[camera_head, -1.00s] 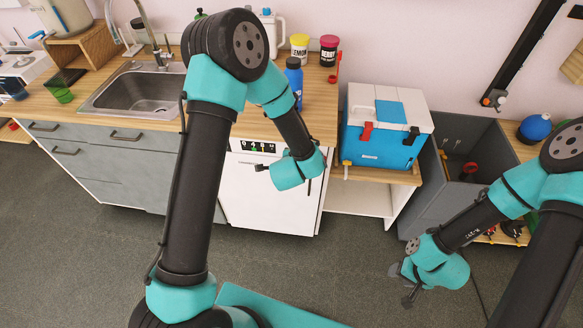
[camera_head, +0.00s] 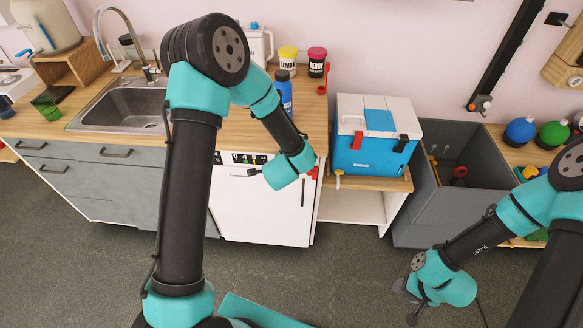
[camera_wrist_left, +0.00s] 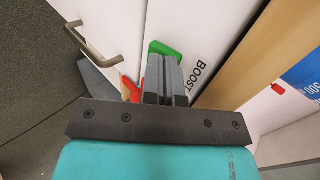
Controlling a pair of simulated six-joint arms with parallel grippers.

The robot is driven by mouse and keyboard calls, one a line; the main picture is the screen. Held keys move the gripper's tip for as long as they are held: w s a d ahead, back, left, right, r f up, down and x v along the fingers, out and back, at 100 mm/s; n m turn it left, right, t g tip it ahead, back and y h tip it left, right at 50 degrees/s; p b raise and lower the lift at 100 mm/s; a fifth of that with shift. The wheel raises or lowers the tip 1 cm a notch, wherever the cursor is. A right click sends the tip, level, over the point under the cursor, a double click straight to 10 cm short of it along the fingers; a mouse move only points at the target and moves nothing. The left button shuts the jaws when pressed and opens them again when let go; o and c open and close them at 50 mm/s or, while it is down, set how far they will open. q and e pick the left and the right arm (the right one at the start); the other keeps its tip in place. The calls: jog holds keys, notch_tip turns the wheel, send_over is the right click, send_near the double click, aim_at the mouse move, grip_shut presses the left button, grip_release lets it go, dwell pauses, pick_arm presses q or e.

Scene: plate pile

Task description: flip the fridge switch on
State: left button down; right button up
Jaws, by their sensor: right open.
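The fridge is likely the white-fronted unit (camera_head: 265,215) under the counter; no label naming it is legible. A dark control panel (camera_head: 242,158) with small coloured marks runs along its top. The left wrist view shows a green switch lever (camera_wrist_left: 165,48) and a red lever (camera_wrist_left: 131,90) on a white front beside the word "BOOST". My left gripper (camera_head: 252,171) is just below the panel. In the left wrist view its fingers (camera_wrist_left: 167,65) are together, tips close to the green lever; contact is unclear. My right gripper (camera_head: 405,302) is open and empty over the floor.
A blue cooler (camera_head: 365,155) stands on a low shelf right of the white unit, with a grey open bin (camera_head: 420,205) beyond. A blue bottle (camera_head: 284,92) and lidded jars stand on the counter. A bar handle (camera_wrist_left: 92,45) juts out near my left gripper.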

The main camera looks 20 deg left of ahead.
pick_arm(q)
jog(key=shift+w+r, duration=0.15)
jog(key=shift+r, duration=0.6)
jog(key=v, duration=1.3)
dwell(0.6)
